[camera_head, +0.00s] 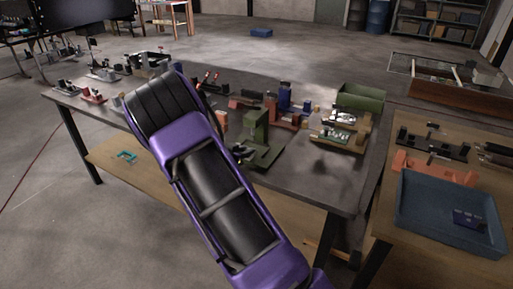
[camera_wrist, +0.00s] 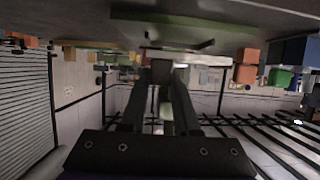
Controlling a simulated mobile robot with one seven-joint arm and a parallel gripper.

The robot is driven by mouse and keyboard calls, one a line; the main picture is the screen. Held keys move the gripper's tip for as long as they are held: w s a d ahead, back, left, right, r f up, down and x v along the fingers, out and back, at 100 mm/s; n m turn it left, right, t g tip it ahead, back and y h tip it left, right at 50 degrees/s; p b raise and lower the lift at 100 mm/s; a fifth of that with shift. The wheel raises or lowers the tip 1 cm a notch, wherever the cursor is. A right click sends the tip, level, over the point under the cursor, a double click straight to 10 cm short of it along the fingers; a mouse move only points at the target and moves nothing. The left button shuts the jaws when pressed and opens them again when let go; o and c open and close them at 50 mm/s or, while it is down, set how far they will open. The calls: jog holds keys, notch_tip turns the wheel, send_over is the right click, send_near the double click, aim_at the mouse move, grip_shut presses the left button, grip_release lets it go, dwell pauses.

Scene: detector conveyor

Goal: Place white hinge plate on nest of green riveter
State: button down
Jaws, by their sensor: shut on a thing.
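The green riveter (camera_head: 256,128) stands upright on the dark workbench, just right of my purple and black arm in the head view. Its nest is too small and dark to make out. My gripper (camera_wrist: 162,72) shows in the wrist view, with its two dark fingers closed in. A pale, thin piece (camera_wrist: 165,54) lies across the fingertips and looks like the white hinge plate, seen nearly edge-on. A flat green surface (camera_wrist: 180,30) shows just beyond the fingertips, perhaps the riveter's base.
The workbench (camera_head: 310,180) holds several fixtures, with a blue one (camera_head: 285,100) behind the riveter. A green bin (camera_head: 362,97) and a wooden-based fixture (camera_head: 345,132) stand to the right. A blue tray (camera_head: 425,222) lies on the right-hand table. The bench's front right is clear.

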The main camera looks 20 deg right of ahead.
send_over(257, 155)
jog(key=shift+w+f, duration=0.1)
jog(key=shift+f, duration=1.6)
jog(key=shift+f, duration=0.2)
jog(key=c, duration=0.7)
grip_release()
jog(key=shift+o, duration=0.2)
